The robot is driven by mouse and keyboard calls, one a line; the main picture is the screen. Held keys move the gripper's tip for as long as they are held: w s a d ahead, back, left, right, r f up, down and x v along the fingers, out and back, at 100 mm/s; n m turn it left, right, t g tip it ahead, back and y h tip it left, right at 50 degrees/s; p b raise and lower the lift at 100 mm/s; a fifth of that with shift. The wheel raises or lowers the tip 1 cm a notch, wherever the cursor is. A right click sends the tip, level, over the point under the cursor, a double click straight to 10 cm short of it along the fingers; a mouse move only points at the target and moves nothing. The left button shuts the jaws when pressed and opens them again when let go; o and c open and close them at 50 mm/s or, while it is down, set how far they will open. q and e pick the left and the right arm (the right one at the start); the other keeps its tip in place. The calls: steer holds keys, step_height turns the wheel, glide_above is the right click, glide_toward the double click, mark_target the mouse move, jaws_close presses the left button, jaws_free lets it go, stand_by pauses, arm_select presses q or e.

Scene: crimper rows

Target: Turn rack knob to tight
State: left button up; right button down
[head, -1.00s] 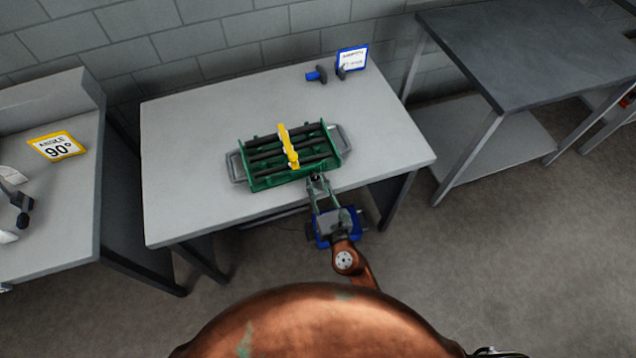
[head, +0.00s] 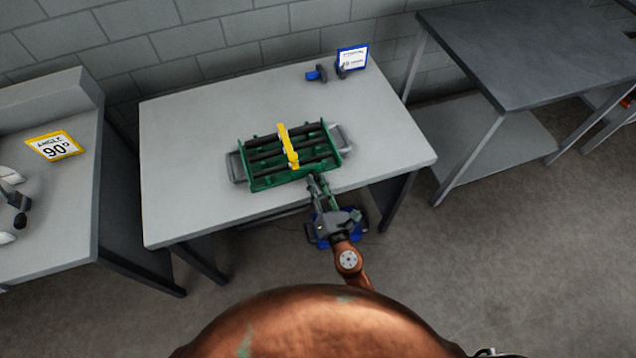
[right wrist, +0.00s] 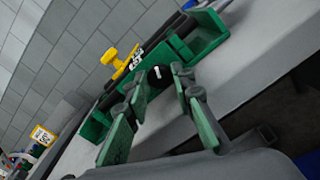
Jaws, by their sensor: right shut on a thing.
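The green rack (head: 262,181) with dark rods and a yellow cross bar (head: 289,147) sits on the light grey table. In the right wrist view the rack's black knob (right wrist: 159,77) with a white mark faces me from the green front panel. My right gripper (head: 315,181) is at the front side of the rack, above the table's front edge. Its green-padded fingers (right wrist: 159,80) are shut on the knob, one on each side, and the gripper is rolled. In the head view the knob is hidden by the fingers. My left gripper is not in view.
A blue-and-dark tool (head: 317,74) and a blue-framed sign (head: 352,59) stand at the table's back right. A side bench with an angle sign (head: 55,146) is at left; a dark table (head: 530,50) is at right. The table around the rack is clear.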

steer(key=c, duration=1.7)
jaws_free()
steer(key=shift+o, duration=0.2)
steer(key=n, duration=0.3)
steer(key=shift+r+p, duration=0.1)
steer(key=shift+p, duration=0.3)
steer(key=n, duration=0.2)
steer(key=shift+d+n, duration=0.1)
steer(key=shift+n, duration=0.2)
steer(key=v, duration=0.8)
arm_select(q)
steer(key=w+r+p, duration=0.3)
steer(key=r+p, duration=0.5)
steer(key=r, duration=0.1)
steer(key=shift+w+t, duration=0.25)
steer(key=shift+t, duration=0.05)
arm_select(e)
steer(key=s+d+f+m+g+h, duration=0.2)
steer(key=s+d+f+m+g, duration=0.1)
steer(key=d+f+m, duration=0.6)
steer(key=s+d+f+m+g+h, duration=0.3)
steer(key=d+f+m, duration=0.5)
steer(key=f, duration=0.9)
steer(key=shift+s+d+f+m+g, duration=0.4)
steer(key=shift+s+m+g, duration=0.1)
steer(key=shift+g, duration=0.1)
